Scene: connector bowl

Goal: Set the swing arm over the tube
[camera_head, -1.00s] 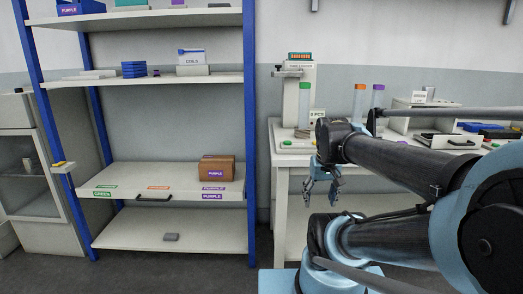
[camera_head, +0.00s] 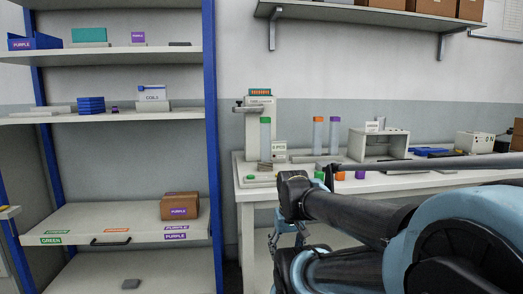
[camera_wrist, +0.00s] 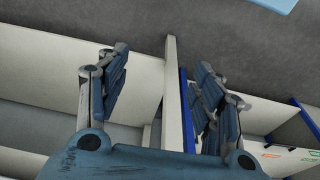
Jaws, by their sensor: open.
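The counting station (camera_head: 259,125) stands at the left end of the white bench, with an orange display on top. A short grey arm (camera_head: 240,106) sticks out to the left near its top; I take it for the swing arm. A clear tube with a green top (camera_head: 265,140) stands upright in front of the column. I cannot tell how the arm lines up with the tube. My gripper (camera_head: 287,238) hangs in front of the bench, below its top and partly hidden by my arm. In the wrist view my gripper (camera_wrist: 158,90) has its fingers wide apart and nothing between them.
Tubes with orange (camera_head: 318,135) and purple (camera_head: 334,135) tops stand further right on the bench (camera_head: 242,190). Small coloured blocks lie near them. A grey open box (camera_head: 379,144) stands behind. A blue-post shelf rack (camera_head: 210,120) stands left, and a wall shelf (camera_head: 345,14) hangs above.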

